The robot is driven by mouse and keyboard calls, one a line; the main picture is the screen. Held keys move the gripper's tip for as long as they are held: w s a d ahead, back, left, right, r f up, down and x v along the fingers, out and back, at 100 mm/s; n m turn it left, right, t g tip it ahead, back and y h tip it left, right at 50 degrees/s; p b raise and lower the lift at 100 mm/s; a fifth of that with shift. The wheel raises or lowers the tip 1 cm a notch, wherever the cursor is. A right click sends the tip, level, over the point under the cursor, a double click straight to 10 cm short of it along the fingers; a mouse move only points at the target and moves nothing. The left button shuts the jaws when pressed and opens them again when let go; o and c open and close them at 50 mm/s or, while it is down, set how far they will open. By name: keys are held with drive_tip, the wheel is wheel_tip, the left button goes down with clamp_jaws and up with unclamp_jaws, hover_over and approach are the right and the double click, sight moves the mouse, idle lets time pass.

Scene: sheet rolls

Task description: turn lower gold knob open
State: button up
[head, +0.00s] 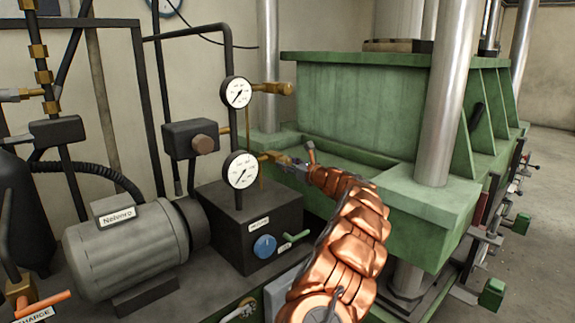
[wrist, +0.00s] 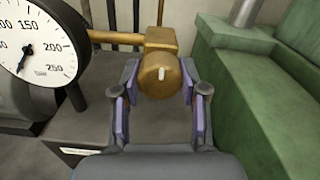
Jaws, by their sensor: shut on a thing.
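The lower gold knob (wrist: 158,76) is round, with a pale mark standing upright on its face. It sits at the end of a brass fitting beside the lower gauge (head: 241,170). My gripper (wrist: 160,82) is shut on the knob, with one finger on each side of it in the wrist view. In the head view my gripper (head: 291,163) reaches the fitting from the right, and its fingers partly hide the knob. The lower gauge's dial also shows at the left of the wrist view (wrist: 38,35).
An upper gauge (head: 236,92) with its own gold knob (head: 281,88) is above. A dark box with a blue knob (head: 264,245) and a green lever (head: 294,238) is below. The green press (head: 350,100) with steel columns (head: 447,95) stands close on the right. A grey motor (head: 125,250) is at left.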

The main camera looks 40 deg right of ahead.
drive_tip(key=shift+f+n+b, duration=0.1)
drive_tip(key=shift+n+b, duration=0.2)
drive_tip(key=shift+b, duration=0.15)
drive_tip(key=n+b, duration=0.2)
drive_tip(key=shift+f+b, duration=0.15)
drive_tip(key=shift+b, duration=0.15)
drive_tip(key=n+b, duration=0.5)
drive_tip(key=shift+n, duration=0.3)
drive_tip(key=n+b, duration=0.4)
drive_tip(key=shift+n, duration=0.3)
drive_tip(key=n+b, duration=0.1)
drive_tip(key=n, duration=0.1)
drive_tip(key=n+b, duration=0.2)
drive_tip(key=shift+r+n, duration=0.2)
drive_tip(key=shift+n, duration=0.2)
drive_tip(key=o, duration=1.1)
drive_tip(key=shift+o, duration=0.2)
drive_tip(key=shift+r, duration=0.1)
